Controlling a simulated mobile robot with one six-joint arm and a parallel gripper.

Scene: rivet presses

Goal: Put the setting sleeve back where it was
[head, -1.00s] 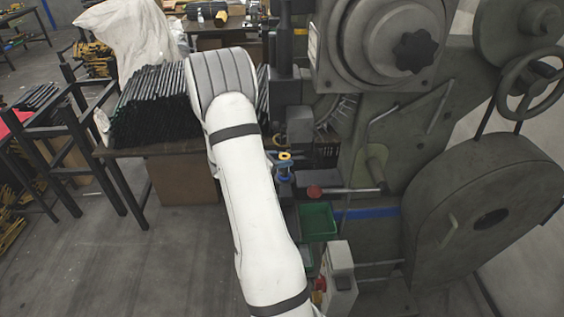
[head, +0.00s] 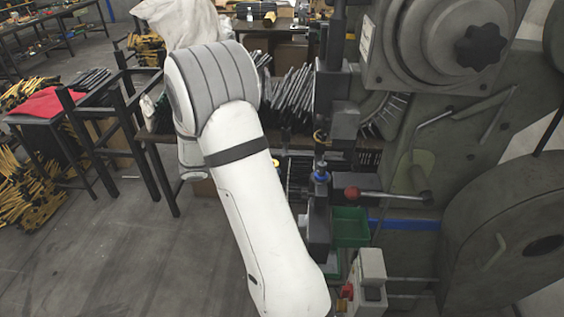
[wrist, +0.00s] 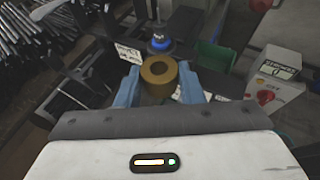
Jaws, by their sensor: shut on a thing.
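The setting sleeve (wrist: 158,90) is a brass-coloured ring with a round hole, seen from above in the wrist view. My gripper (wrist: 158,84) has blue fingers on both sides of it and is shut on it. Just beyond the sleeve is a dark press post with a blue ring (wrist: 159,45); the sleeve looks apart from it.
The grey press (head: 440,150) fills the right, with a red-knobbed lever (head: 352,193) and a green bin (head: 350,227). A control box with a red switch (wrist: 266,98) stands close on the right. Labelled plates (wrist: 128,54) lie near the fingers. Open floor is at left.

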